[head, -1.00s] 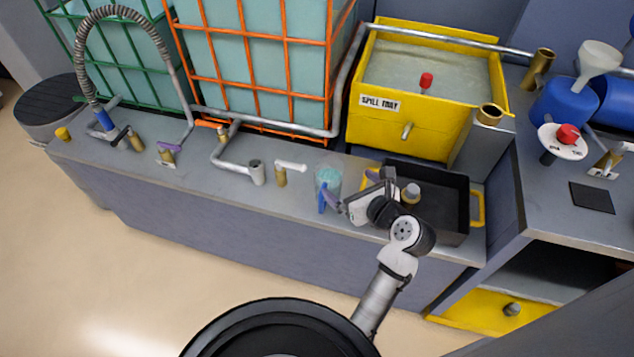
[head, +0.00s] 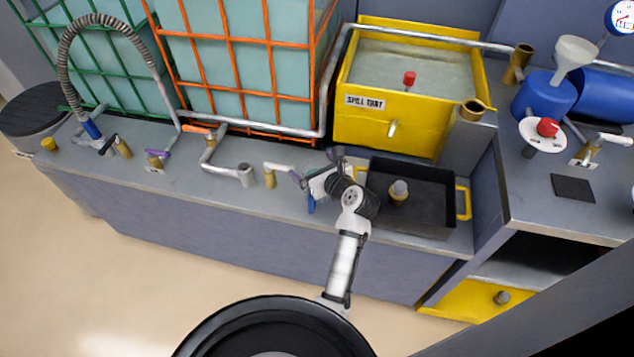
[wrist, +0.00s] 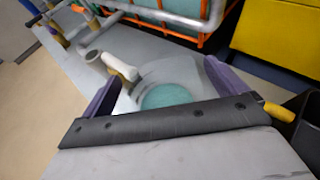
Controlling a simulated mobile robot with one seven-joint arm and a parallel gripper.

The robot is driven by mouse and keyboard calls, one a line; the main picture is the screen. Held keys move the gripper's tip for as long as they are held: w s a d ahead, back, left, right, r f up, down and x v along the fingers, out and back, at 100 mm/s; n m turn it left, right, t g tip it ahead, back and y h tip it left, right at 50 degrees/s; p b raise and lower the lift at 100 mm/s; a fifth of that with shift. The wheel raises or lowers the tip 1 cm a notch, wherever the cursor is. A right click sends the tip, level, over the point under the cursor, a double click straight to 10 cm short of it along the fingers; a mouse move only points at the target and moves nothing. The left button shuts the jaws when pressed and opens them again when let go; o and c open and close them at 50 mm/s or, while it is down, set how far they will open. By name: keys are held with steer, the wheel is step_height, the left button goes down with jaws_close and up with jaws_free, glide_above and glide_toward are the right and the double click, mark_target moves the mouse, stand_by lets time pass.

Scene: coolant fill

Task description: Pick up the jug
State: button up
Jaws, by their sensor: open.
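The jug shows in the wrist view as a clear, round vessel with teal liquid (wrist: 165,96), between the two purple fingers of my open gripper (wrist: 160,88).
A black tray (head: 430,222) with yellow handles stands right of the jug and holds a small capped object (head: 398,190). A white-handled valve (head: 275,168) is close on the left. The yellow spill tray (head: 385,135) and the orange-caged tank (head: 240,75) stand behind.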

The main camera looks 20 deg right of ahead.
steer(key=shift+r, duration=0.1)
steer(key=c, duration=1.8)
steer(key=shift+c, duration=0.2)
steer(key=shift+r, duration=0.1)
